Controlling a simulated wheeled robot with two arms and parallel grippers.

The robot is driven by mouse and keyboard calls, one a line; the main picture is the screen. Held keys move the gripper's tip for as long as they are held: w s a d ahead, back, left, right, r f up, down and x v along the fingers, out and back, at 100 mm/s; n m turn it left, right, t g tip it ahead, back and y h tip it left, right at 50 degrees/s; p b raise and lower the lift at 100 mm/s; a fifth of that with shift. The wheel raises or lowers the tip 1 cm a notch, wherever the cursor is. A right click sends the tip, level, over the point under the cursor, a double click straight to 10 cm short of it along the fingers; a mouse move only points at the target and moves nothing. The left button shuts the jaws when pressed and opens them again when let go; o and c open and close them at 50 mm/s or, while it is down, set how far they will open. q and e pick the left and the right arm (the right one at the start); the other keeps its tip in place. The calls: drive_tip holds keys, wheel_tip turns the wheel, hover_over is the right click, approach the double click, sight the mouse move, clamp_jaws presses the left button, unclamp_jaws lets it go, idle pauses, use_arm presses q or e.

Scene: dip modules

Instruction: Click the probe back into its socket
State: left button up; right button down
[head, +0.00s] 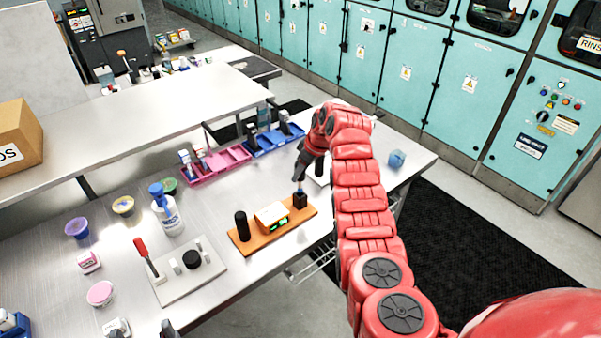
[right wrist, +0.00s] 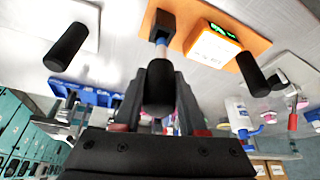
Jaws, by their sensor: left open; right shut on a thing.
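The orange board (head: 315,209) lies on the steel bench, with a small box with a green readout (head: 272,216) and a black post (head: 241,226) on it. The black socket (head: 300,199) stands at the board's far right end; it also shows in the right wrist view (right wrist: 163,20). My right gripper (head: 300,171) is above the socket, shut on the probe's black handle (right wrist: 160,85). My left gripper (head: 168,328) shows only partly at the bottom edge, away from the board.
A grey plate with a red-handled lever (head: 145,255) lies left of the board. A spray bottle (head: 167,212), pink tray (head: 215,165) and blue tray (head: 272,139) stand behind. A pale plate with a black post (head: 320,167) is beside my right arm. A blue lump (head: 397,159) sits far right.

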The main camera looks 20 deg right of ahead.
sight(301, 187)
drive_tip(key=shift+f+b, duration=0.15)
drive_tip(key=shift+b, duration=0.5)
idle(0.8)
drive_tip(key=shift+f+b, duration=0.9)
drive_tip(key=shift+b, duration=0.45)
idle(0.9)
drive_tip(key=shift+f+b, duration=1.5)
drive_tip(key=shift+f, duration=0.7)
idle(1.1)
unclamp_jaws()
idle(0.5)
